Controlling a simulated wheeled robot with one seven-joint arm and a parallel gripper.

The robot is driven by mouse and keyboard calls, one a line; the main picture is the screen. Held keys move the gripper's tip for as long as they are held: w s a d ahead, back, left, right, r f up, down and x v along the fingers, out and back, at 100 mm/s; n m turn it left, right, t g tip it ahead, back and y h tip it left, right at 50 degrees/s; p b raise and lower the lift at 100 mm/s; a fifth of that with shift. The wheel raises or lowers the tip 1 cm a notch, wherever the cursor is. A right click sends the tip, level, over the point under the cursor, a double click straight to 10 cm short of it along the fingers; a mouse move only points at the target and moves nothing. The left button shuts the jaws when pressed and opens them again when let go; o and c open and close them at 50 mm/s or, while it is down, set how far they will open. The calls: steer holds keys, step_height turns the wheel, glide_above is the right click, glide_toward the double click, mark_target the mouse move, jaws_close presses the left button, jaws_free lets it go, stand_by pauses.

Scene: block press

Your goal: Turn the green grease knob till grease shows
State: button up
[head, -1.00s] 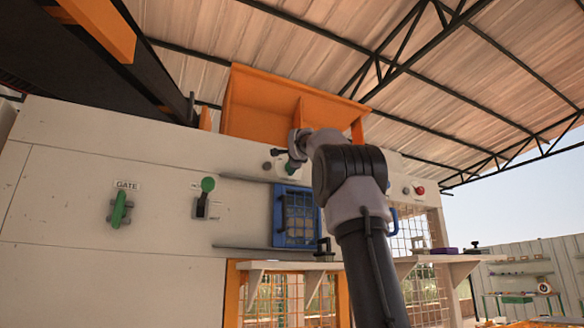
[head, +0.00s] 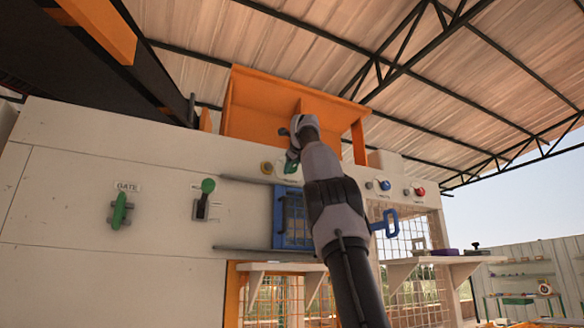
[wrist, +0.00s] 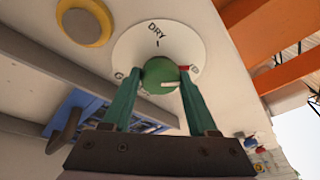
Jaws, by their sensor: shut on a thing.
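The green grease knob (wrist: 160,74) sits on a round white dial (wrist: 128,47) in the wrist view. "DRY" is printed on the dial, and other labels are partly hidden by my fingers. A pale mark on the knob points to the lower right. My gripper (wrist: 155,88) has its two green fingers shut on the knob, one on each side. In the head view my gripper (head: 291,162) is at the machine's upper panel. A round spot with a yellow ring and grey centre (wrist: 85,20) is beside the dial; it also shows in the head view (head: 266,168).
A blue button (head: 385,185) and a red button (head: 419,191) are to the right. The gate lever (head: 119,210) and another green-topped lever (head: 206,197) are to the left.

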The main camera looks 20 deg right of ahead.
steer(key=shift+f+m, duration=0.15)
steer(key=shift+m, duration=0.25)
stand_by(0.5)
steer(key=o, duration=1.4)
steer(key=shift+d, duration=0.1)
steer(key=shift+c, duration=0.2)
steer(key=v, duration=1.1)
steer(key=shift+r, duration=0.25)
steer(key=shift+d, duration=0.15)
